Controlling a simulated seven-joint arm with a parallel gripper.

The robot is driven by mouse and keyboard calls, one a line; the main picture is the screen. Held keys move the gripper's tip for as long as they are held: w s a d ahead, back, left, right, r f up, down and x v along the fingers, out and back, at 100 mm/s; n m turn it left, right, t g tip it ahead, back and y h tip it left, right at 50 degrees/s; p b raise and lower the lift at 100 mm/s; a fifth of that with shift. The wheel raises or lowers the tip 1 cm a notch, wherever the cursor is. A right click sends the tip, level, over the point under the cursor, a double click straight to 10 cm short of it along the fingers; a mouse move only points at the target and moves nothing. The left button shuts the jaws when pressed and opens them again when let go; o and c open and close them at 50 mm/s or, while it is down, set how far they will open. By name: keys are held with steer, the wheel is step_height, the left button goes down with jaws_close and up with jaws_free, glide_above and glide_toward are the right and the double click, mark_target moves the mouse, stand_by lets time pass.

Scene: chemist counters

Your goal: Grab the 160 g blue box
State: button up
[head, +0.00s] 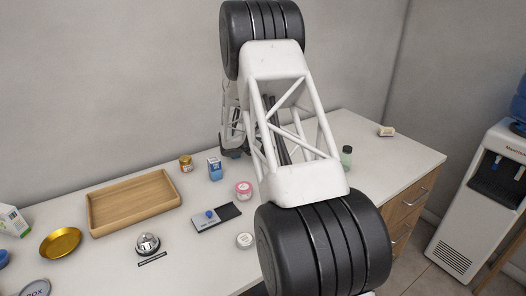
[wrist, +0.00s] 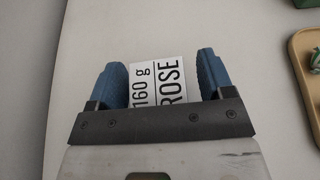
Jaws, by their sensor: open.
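A small blue box (head: 215,169) stands upright on the white counter in the head view, just right of a gold-lidded jar. Its print is too small to read there. My gripper (wrist: 162,84) has two blue fingers, spread apart, in the wrist view. Between them shows a white label (wrist: 158,86) with black print, "160 g" and "ROSE". The body of the labelled thing is mostly hidden by my gripper, so I cannot tell its colour or whether the fingers touch it. In the head view my arm hides much of the area around my gripper.
A gold-lidded jar (head: 185,163), a pink jar (head: 243,187) and a card-like pad (head: 216,218) stand close by. A wooden tray (head: 95,214) and a bell (head: 147,243) are left. A green-capped bottle (head: 346,155) is right. The wrist view shows a tray edge (wrist: 291,60) at right.

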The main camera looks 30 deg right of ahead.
stand_by(0.4)
steer(key=c, duration=1.1)
steer(key=shift+r, duration=0.1)
step_height(320, 180, up, 18)
steer(key=shift+f, duration=0.1)
stand_by(0.6)
